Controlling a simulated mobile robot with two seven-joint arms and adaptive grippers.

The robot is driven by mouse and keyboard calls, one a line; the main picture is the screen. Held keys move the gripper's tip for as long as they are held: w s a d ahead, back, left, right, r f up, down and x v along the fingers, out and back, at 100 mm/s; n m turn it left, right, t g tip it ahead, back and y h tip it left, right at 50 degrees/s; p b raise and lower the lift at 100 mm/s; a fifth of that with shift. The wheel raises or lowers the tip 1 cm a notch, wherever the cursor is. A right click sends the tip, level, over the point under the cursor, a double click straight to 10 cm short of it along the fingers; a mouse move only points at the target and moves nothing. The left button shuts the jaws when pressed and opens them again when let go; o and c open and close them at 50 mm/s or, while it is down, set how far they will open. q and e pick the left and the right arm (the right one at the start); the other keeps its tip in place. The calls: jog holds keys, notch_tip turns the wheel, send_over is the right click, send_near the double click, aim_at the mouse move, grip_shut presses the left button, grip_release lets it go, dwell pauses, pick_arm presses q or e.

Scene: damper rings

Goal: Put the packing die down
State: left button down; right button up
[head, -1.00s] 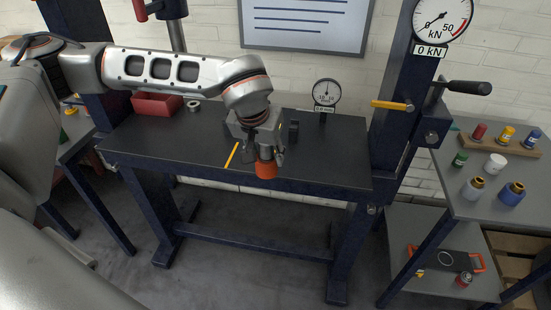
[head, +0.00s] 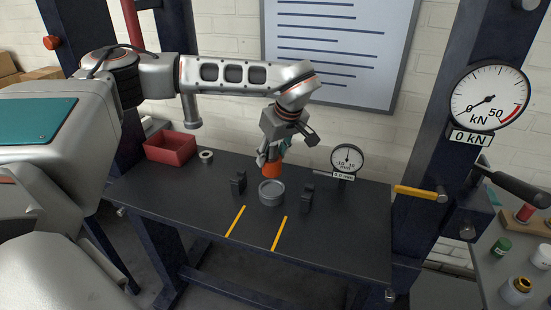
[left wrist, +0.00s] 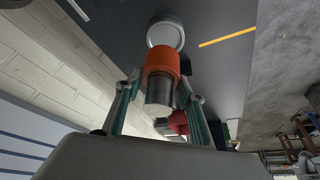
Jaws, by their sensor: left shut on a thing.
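The packing die, which I take to be the orange piece with a steel cylinder at one end (left wrist: 160,65), is held by my left gripper (left wrist: 158,100). In the head view its orange part (head: 272,170) shows below my left gripper (head: 274,152). The fingers are shut on it from both sides. It hangs just behind and above a round grey metal cup (head: 271,193) on the dark bench; I cannot tell whether they touch. The cup's round face also shows beyond the orange end in the left wrist view (left wrist: 165,33). My right gripper is not in view.
Two black blocks (head: 238,183) (head: 307,198) flank the cup. Two yellow strips (head: 279,233) mark the bench front. A dial gauge (head: 347,160) stands right, a red bin (head: 170,147) and a small ring (head: 206,156) left. The bench's front right is clear.

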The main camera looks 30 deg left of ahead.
aim_at(272, 174)
pick_arm(q)
jog(key=shift+r, duration=0.15)
jog(key=shift+f+b, duration=0.65)
jog(key=shift+f, duration=1.85)
jog(key=shift+f, duration=0.2)
jog(key=shift+f, duration=0.55)
jog(key=shift+f, duration=0.25)
jog(key=c, duration=1.2)
grip_release()
